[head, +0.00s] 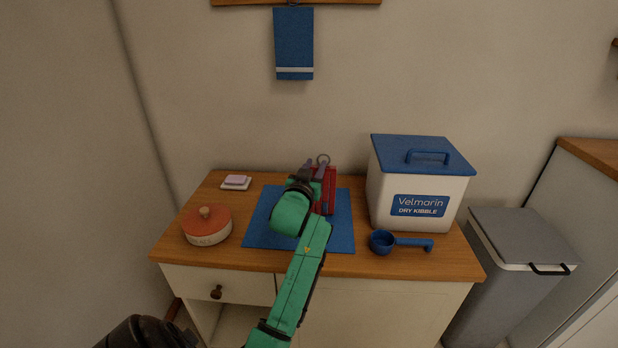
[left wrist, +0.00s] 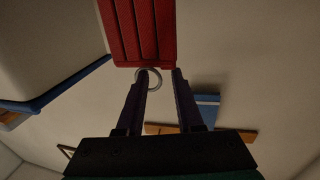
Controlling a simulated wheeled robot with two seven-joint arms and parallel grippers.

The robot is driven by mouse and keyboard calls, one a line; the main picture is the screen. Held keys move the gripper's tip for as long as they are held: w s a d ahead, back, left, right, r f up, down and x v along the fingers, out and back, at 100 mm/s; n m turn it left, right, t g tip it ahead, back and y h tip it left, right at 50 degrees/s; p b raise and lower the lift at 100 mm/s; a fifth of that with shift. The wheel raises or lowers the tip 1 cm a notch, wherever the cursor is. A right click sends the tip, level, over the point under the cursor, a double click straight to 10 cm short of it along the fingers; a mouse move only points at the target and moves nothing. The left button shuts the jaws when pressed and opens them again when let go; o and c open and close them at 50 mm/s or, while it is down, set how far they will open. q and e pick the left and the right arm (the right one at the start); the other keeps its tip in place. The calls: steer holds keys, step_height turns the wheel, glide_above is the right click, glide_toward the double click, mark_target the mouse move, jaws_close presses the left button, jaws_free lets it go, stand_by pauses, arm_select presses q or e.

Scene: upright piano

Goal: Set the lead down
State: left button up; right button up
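The red lead (head: 330,182), a folded bundle with a metal ring (head: 323,159) at its far end, is at the blue mat (head: 260,222) on the counter. My left gripper (head: 315,168) is at the lead's far end, and its wrist partly hides lead and mat. In the left wrist view the lead (left wrist: 142,30) lies across the fingertips, off-centre, with the ring (left wrist: 148,78) by the left-hand finger. The fingers (left wrist: 162,78) stand apart with bare wall showing between them. The fingertips' contact with the lead is hidden. My right gripper is not in view.
A kibble bin (head: 418,180) with a blue lid and a blue scoop (head: 400,242) stand right of the mat. An orange-lidded pot (head: 208,226) and a small soap-like block (head: 236,182) are on the left. A blue towel (head: 294,42) hangs on the wall behind.

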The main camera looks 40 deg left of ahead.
arm_select(q)
steer(key=v, duration=1.1)
